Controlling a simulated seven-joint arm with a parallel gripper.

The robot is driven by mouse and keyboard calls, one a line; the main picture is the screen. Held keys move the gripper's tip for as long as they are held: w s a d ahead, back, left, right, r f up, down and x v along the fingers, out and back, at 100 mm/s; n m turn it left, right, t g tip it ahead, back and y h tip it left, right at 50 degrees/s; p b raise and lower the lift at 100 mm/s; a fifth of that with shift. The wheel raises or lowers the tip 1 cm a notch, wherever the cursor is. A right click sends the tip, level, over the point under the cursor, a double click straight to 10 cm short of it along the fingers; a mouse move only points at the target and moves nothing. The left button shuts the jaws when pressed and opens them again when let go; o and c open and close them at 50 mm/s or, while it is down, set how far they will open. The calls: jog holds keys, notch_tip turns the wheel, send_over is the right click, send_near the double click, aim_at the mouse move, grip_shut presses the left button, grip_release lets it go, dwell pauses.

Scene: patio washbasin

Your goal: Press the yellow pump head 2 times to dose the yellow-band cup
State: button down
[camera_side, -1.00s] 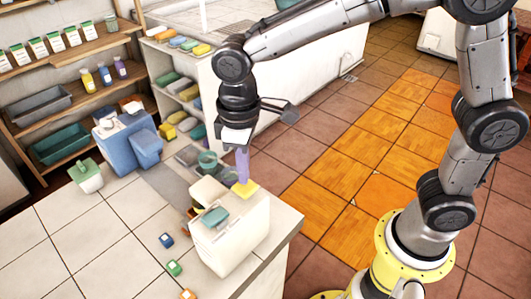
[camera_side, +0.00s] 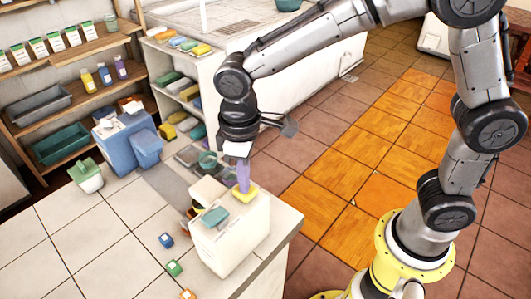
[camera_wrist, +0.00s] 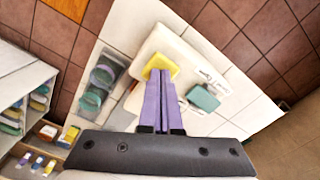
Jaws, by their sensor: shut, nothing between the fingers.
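The yellow pump head (camera_side: 250,195) sits on top of the white dispenser block (camera_side: 238,240) near the counter's right edge. It also shows in the wrist view (camera_wrist: 160,64). My gripper (camera_side: 243,189) points down with its purple fingers closed together and empty. Its fingertips (camera_wrist: 160,76) are over the yellow head and look to be touching it; the exact contact is hard to see. A teal pump head (camera_side: 215,217) is beside it on the same block. I cannot make out the yellow-band cup for certain; the block hides the area at its foot.
Small blue (camera_side: 166,240), green (camera_side: 174,267) and orange (camera_side: 187,295) items stand on the tiled counter left of the block. A blue dispenser (camera_side: 122,140) and a white-and-green container (camera_side: 86,175) stand farther back. The left counter area is mostly clear.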

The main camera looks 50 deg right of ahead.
jog(key=shift+r, duration=1.4)
notch_tip(320, 180, up, 6)
dwell(0.6)
jog(key=shift+d, duration=0.1)
